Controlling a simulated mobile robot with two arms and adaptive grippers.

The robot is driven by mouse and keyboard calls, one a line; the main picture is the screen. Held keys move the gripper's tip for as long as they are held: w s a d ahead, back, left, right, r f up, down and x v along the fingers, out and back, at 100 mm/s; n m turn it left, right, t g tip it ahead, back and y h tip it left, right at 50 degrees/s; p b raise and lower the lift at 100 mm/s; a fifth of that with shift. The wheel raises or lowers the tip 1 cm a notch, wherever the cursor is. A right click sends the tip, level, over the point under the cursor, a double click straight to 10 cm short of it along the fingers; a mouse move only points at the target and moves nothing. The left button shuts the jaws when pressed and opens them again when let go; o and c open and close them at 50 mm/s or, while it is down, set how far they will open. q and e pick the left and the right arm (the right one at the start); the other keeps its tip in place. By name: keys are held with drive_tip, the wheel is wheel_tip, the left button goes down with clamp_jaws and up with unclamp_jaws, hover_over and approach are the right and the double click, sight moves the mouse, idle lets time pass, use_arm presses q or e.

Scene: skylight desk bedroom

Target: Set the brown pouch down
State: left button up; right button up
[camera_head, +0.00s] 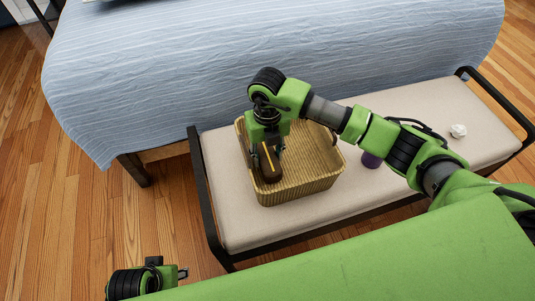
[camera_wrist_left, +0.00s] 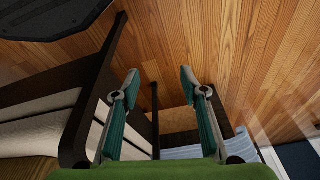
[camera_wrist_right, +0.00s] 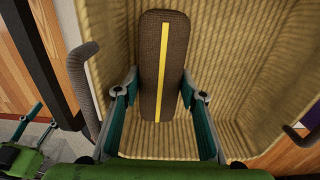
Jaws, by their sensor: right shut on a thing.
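The brown pouch (camera_head: 271,172) has a yellow stripe down its middle. It is inside the woven tan basket (camera_head: 310,188), toward the left side. My right gripper (camera_head: 267,150) reaches down into the basket and is shut on the pouch. In the right wrist view the pouch (camera_wrist_right: 150,55) stands out between and beyond the two fingers, with the basket walls around it. I cannot tell whether its lower end touches the basket floor. My left gripper (camera_wrist_left: 165,80) is open and empty, over the wooden floor beside the bench.
The basket stands on a cream-cushioned bench (camera_head: 235,225) with dark rails. A purple object (camera_head: 371,160) is right of the basket, partly under my right arm. A crumpled white ball (camera_head: 458,131) lies farther right. A bed with a blue cover (camera_head: 170,70) is behind.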

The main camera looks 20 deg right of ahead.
sight(268, 154)
drive_tip(key=shift+f, duration=0.1)
use_arm(q)
drive_tip(key=shift+r, duration=0.15)
use_arm(e)
drive_tip(key=o, duration=0.9)
use_arm(q)
wheel_tip(268, 154, down, 7)
drive_tip(key=p, duration=0.2)
drive_tip(key=shift+s, duration=0.45)
use_arm(e)
wheel_tip(268, 154, up, 12)
